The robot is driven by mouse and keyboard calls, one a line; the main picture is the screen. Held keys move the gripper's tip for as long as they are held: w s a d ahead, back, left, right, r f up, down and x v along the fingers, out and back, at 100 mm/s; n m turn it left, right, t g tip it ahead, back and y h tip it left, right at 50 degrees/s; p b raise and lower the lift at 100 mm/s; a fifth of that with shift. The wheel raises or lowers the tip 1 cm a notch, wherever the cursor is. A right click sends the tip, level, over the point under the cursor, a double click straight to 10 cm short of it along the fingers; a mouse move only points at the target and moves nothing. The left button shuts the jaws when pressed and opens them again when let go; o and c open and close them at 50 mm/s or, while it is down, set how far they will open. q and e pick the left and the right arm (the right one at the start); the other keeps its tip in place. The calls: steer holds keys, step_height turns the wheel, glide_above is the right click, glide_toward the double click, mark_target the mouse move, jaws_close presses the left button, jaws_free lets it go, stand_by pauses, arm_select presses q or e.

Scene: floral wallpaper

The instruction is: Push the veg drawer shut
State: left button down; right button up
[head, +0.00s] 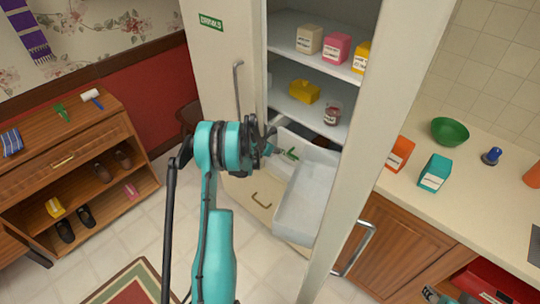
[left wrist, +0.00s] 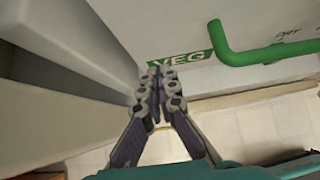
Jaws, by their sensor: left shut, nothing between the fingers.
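The veg drawer (head: 305,205) is a white bin at the bottom of the tall cabinet in the head view, and it stands pulled out. Its front carries a green handle (head: 291,154), which also shows at the upper right of the left wrist view (left wrist: 262,52). The green VEG label (left wrist: 182,59) is just behind my fingertips there. My left gripper (head: 270,138) is shut and empty, at the drawer's front; its closed fingertips (left wrist: 158,75) overlap the label's edge. I cannot tell whether they touch it.
The cabinet door (head: 218,80), labelled DRINKS, stands open on the left. Cartons and a jar (head: 333,112) stand on the shelves above. A beige drawer front with a brass handle (head: 262,200) is below. A counter (head: 470,190) is at right, a wooden shoe cabinet (head: 75,175) at left.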

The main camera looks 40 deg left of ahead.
mark_target(283, 141)
arm_select(q)
steer(key=shift+w, duration=0.65)
steer(key=w, duration=0.3)
steer(key=w+b, duration=0.1)
steer(key=shift+w+d, duration=0.25)
steer(key=shift+w, duration=0.15)
steer(key=shift+w+r, duration=0.15)
